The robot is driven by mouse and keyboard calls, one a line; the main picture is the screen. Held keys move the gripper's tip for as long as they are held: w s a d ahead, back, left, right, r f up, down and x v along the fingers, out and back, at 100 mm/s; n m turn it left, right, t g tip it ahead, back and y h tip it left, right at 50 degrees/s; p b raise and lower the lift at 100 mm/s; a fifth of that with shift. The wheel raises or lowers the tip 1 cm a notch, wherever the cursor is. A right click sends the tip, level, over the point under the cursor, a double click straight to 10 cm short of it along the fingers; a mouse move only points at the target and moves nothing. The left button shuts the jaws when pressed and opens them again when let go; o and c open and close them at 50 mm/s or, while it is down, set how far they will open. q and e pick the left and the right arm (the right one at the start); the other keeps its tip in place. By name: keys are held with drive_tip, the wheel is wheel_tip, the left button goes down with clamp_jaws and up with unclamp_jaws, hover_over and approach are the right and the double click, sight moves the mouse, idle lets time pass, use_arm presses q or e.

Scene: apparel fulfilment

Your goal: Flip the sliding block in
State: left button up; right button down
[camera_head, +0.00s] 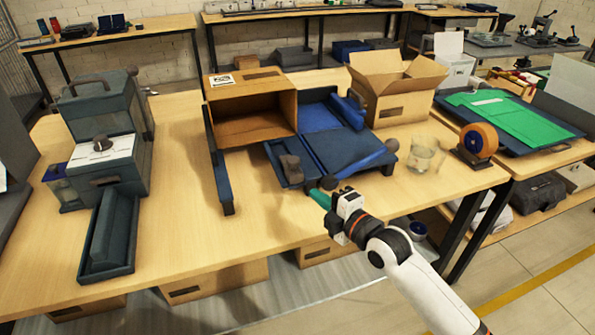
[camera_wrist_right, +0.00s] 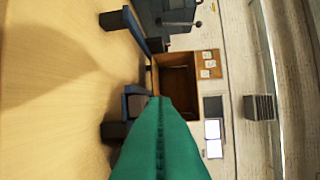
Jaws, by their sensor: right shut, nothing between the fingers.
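A blue folding fixture (camera_head: 340,150) with flat panels and raised edge pieces lies on the table in front of an open cardboard box (camera_head: 252,108). A small grey-brown block (camera_head: 291,168) sits on its near left part; I cannot tell for sure whether this is the sliding block. A blue bar (camera_head: 362,163) with a dark round knob (camera_head: 328,183) crosses the front right of the fixture. My right gripper (camera_head: 318,196) has green fingers, shut and empty, close in front of the knob. In the right wrist view the green fingers (camera_wrist_right: 161,140) hide part of the block (camera_wrist_right: 138,106). My left gripper is out of view.
A clear cup (camera_head: 424,155) and an orange tape roll (camera_head: 480,140) stand at the right. A second open carton (camera_head: 397,85) stands behind. A blue rail (camera_head: 220,175) lies left of the fixture, and a grey machine (camera_head: 108,150) stands farther left. The table between them is clear.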

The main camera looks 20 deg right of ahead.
approach(290, 163)
drive_tip(key=w+a, duration=0.1)
drive_tip(key=a, duration=0.3)
drive_tip(key=w, duration=0.1)
drive_tip(key=w+d, duration=0.1)
drive_tip(key=w, duration=0.1)
drive_tip(key=w+f, duration=0.1)
drive_tip(key=shift+w+d, duration=0.2)
drive_tip(key=shift+d, duration=0.05)
